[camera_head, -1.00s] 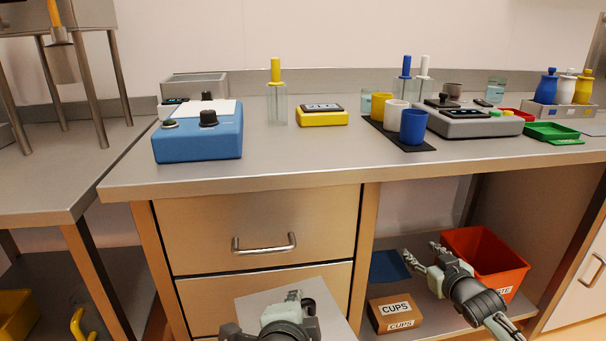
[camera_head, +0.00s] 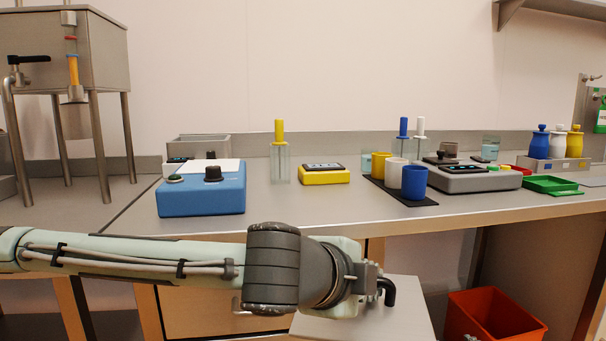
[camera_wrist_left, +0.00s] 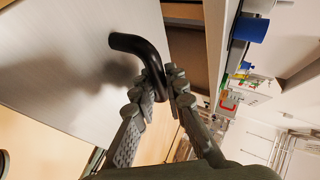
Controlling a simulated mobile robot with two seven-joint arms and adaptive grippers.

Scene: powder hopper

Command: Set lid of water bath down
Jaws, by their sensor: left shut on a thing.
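The lid (camera_head: 412,312) is a flat grey plate with a black bent handle (camera_head: 388,288). My left gripper (camera_head: 374,284) is shut on the handle and holds the lid in front of the counter, below the level of its top. In the left wrist view the fingers (camera_wrist_left: 162,90) close around the end of the handle, and the lid (camera_wrist_left: 55,60) fills the upper left. The open steel water bath (camera_head: 205,147) stands at the back left of the counter, partly hidden by a blue device. Only a sliver of my right gripper (camera_head: 470,338) shows at the bottom edge.
The blue device (camera_head: 200,198) stands near the counter's front left. A yellow device (camera_head: 324,175), cups on a black mat (camera_head: 428,199) and a grey scale (camera_head: 475,178) stand to the right. The counter front between blue device and mat is clear. An orange bin (camera_head: 493,314) is below.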

